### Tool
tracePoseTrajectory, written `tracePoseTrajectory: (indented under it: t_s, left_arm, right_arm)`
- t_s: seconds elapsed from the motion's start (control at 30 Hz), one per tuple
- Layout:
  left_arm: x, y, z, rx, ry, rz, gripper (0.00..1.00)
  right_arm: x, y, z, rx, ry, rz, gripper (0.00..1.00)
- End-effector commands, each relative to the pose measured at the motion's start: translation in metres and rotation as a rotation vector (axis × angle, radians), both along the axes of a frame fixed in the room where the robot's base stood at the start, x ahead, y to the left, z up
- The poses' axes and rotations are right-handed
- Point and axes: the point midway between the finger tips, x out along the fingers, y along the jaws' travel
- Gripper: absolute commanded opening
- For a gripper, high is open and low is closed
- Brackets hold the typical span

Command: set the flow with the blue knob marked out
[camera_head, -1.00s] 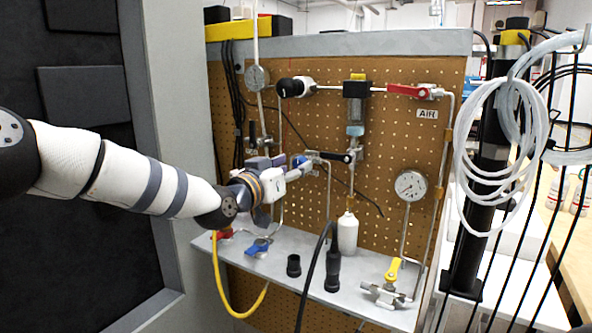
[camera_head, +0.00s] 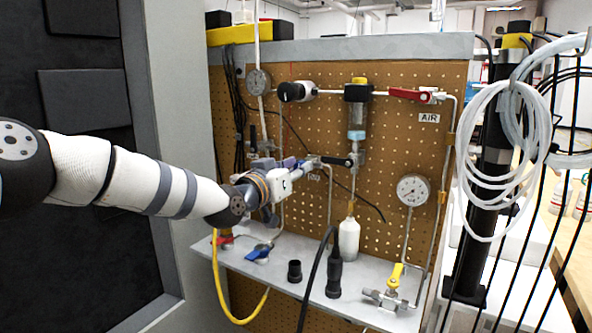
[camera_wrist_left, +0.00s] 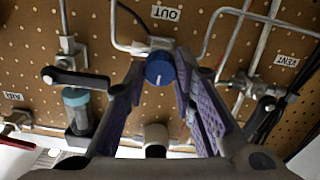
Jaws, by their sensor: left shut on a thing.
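The blue knob (camera_wrist_left: 160,70) sits at the fingertips of my left gripper (camera_wrist_left: 160,76) in the left wrist view, with a finger on each side of it. A short white mark shows on its face. The label OUT (camera_wrist_left: 166,13) is just above it, upside down in that view. In the head view my left gripper (camera_head: 307,167) reaches to the pegboard from the left and is shut on the knob, which it hides there. My right gripper is not in view.
Valves with black levers (camera_wrist_left: 75,80) flank the knob. A label VENT (camera_wrist_left: 286,62) is to its right. A dial gauge (camera_head: 412,189) and a red-handled valve (camera_head: 410,94) are on the board. A shelf (camera_head: 335,306) with a yellow-handled valve (camera_head: 395,277) runs below.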

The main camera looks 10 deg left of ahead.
Motion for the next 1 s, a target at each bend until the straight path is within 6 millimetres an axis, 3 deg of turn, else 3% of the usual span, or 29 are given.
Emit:
tracePoseTrajectory:
  t_s: [0.6,1.0]
  left_arm:
    - [0.0005,0.0008,-0.0024,-0.352,0.130,-0.001,0.00]
    - [0.0002,0.0004,-0.0020,-0.427,0.158,-0.001,0.00]
  right_arm:
    - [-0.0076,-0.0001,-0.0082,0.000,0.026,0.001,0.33]
    - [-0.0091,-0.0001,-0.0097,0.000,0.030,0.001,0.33]
